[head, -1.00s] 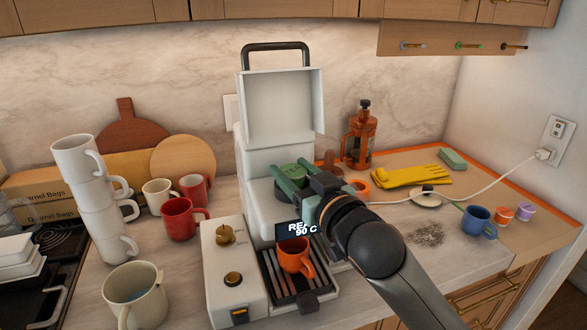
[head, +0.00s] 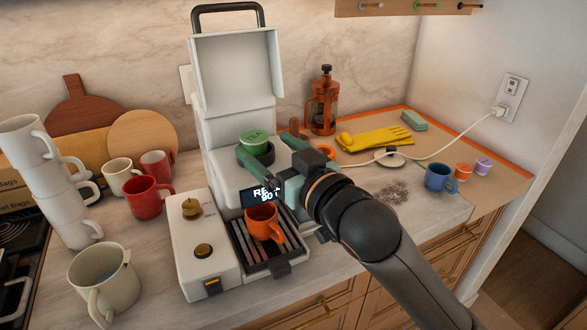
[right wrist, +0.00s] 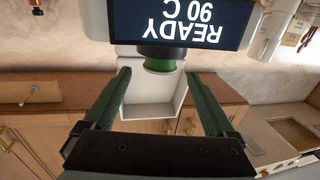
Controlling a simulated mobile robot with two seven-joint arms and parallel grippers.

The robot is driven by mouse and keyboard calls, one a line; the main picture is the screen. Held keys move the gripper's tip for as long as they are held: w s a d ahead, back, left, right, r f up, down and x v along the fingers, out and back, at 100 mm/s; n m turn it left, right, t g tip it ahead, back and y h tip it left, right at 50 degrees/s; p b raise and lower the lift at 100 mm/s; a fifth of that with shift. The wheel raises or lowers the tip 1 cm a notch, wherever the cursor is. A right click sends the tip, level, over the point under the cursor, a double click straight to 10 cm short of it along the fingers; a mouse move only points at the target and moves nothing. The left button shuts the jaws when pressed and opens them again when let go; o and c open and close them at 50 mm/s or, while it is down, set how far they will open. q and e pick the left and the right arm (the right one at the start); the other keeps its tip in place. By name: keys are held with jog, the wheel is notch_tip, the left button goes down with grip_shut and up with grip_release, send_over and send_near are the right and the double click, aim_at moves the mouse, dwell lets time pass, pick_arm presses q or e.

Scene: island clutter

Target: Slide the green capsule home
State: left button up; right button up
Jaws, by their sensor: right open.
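The green capsule (head: 255,139) sits upright at the dark round holder of the white coffee machine (head: 222,134), below its raised lid (head: 234,70). The right wrist view shows the capsule's green side (right wrist: 160,66) standing out of the dark ring (right wrist: 160,50); its lower part is hidden. My left gripper is not in view.
An orange cup (head: 262,222) stands on the machine's drip tray (head: 284,268). Red mugs (head: 146,196) and a white mug stack (head: 52,178) stand left. A French press (head: 322,103), yellow glove (head: 375,138), blue mug (head: 439,178) and white cord (head: 436,145) lie right.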

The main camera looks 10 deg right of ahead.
jog(key=v, duration=0.7)
jog(key=shift+s+d+b, duration=0.15)
jog(key=shift+s+b, duration=0.05)
jog(key=shift+b, duration=0.1)
jog(key=shift+f, duration=0.1)
jog(key=s+d+f+m+g+h, duration=0.1)
jog(key=d+f+m+g+h, duration=0.25)
jog(key=f, duration=0.85)
jog(key=s+d+f+g+h, duration=0.2)
jog(key=s+d+f+g, duration=0.3)
jog(key=s+f, duration=0.6)
jog(key=s+d+f+g+h, duration=0.35)
jog(key=s+d+f, duration=0.45)
jog(key=f, duration=0.6)
jog(key=w+a+f+t+y, duration=0.3)
jog(key=a+f+t, duration=0.2)
jog(key=f, duration=0.5)
jog(key=shift+a, duration=0.35)
